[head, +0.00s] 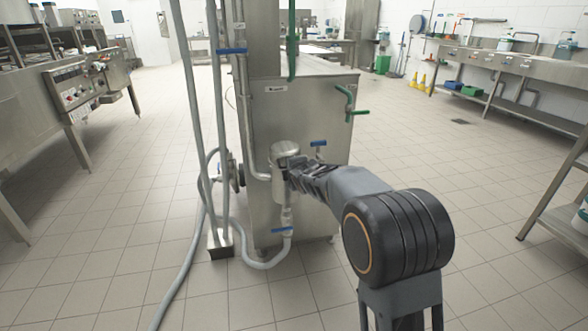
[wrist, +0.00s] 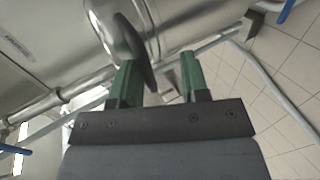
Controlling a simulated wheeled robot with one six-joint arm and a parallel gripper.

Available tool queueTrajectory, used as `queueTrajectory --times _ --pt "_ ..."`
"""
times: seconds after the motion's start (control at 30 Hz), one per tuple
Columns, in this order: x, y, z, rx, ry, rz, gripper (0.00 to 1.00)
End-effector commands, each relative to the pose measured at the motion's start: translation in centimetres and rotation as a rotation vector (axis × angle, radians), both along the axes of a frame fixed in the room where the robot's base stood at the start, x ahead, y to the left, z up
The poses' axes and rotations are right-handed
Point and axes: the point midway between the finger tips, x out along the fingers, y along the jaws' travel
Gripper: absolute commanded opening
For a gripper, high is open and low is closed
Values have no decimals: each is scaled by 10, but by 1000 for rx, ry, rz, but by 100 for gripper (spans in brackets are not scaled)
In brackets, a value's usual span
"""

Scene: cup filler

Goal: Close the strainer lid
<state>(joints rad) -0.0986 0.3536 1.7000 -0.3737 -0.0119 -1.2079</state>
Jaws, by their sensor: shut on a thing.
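The strainer (head: 283,178) is a shiny metal cylinder on the piping at the front of the steel machine; its side also shows in the wrist view (wrist: 185,22). A rounded metal top, seemingly the lid (head: 285,149), is at its upper end, but I cannot tell how far it is closed. My gripper (head: 293,176) is at the strainer's right side. In the wrist view, its green fingers (wrist: 160,78) are on a dark flat part (wrist: 134,50) by the strainer. This part lies against the left finger and hides some of the contact. I cannot tell whether it belongs to the lid.
Pipes with blue valve handles (head: 282,230) run below and left of the strainer. A grey hose (head: 187,262) lies on the floor at left. A green handle (head: 345,97) sticks out at the machine's upper right.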

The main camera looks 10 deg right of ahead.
Motion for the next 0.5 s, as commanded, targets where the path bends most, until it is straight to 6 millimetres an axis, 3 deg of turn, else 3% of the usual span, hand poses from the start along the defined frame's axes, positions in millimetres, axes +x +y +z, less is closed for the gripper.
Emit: queueTrajectory --times 0.03,0.2,0.4,0.43,0.5 --pt "-3 0 -17 -11 36 0 23" --pt "-4 -4 -16 -10 35 -5 23" --pt "-22 -8 -2 -7 29 -10 33" --pt "-27 -8 1 -7 27 -10 23" --pt "-39 -9 11 -6 22 -7 23"
